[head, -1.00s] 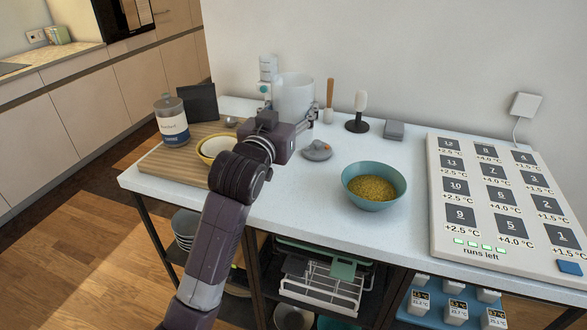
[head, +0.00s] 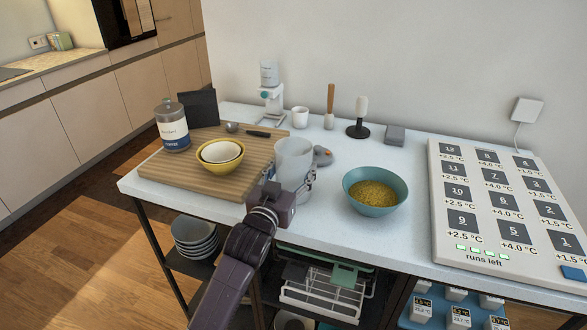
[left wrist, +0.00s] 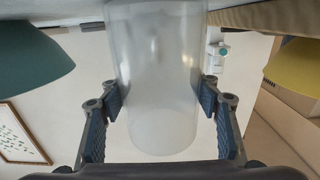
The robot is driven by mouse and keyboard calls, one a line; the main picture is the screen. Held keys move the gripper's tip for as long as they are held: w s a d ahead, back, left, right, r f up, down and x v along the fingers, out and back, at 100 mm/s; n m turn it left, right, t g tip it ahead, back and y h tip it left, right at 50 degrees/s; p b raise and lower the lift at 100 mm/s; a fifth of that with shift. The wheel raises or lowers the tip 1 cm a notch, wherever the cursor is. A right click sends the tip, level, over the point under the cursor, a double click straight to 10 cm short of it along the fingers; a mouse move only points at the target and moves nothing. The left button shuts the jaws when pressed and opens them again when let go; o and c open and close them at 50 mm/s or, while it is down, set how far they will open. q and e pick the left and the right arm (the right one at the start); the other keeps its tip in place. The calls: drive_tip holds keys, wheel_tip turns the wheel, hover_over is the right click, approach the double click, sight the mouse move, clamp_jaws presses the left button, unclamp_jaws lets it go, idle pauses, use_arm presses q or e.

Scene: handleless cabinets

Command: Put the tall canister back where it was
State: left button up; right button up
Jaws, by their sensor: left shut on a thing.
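The tall canister (head: 293,158) is a translucent, whitish cylinder near the front of the white table, between the cutting board and the teal bowl. My left gripper (head: 290,180) is shut on it, with one finger on each side. In the left wrist view the canister (left wrist: 160,80) stands between the two blue-padded fingers (left wrist: 163,108), and its upper end in that picture is cut off. I cannot tell whether its base touches the table. My right gripper is not in view.
A teal bowl of yellow grains (head: 375,190) is to the right; a wooden board (head: 180,172) with a yellow bowl (head: 218,168) and labelled jar (head: 172,128) is left.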

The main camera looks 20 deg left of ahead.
use_arm(q)
drive_tip(key=o, duration=1.8)
drive_tip(key=shift+o, duration=0.2)
drive_tip(key=s, duration=0.6)
drive_tip(key=s+b, duration=0.1)
drive_tip(key=s, duration=0.5)
drive_tip(key=shift+a+r, duration=0.1)
drive_tip(key=shift+a, duration=0.1)
